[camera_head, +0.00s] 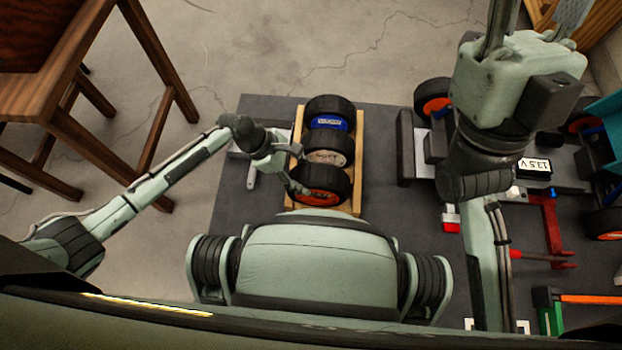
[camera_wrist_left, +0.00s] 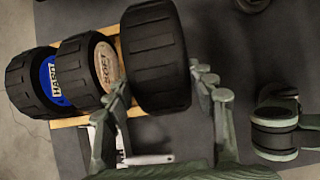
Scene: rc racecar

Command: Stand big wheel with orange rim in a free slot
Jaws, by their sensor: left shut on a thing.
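The big black wheel with an orange rim (camera_head: 320,183) is at the near end of a wooden rack (camera_head: 357,150), upright, its rim facing me. My left gripper (camera_head: 297,183) is shut on it. In the left wrist view its fingers (camera_wrist_left: 163,82) lie on either side of the wheel's tread (camera_wrist_left: 155,55). Behind it in the rack stand a wheel with a beige rim (camera_head: 326,158) and, farther, one with a blue rim (camera_head: 328,123). I cannot tell whether the orange wheel is seated in its slot. My right gripper (camera_head: 533,20) is raised at upper right, fingers apart and empty.
A partly assembled car with orange-rimmed wheels (camera_head: 433,97) and a battery (camera_head: 534,166) is at right, partly behind my right arm. A wooden chair (camera_head: 150,120) stands left of the grey table (camera_head: 232,200).

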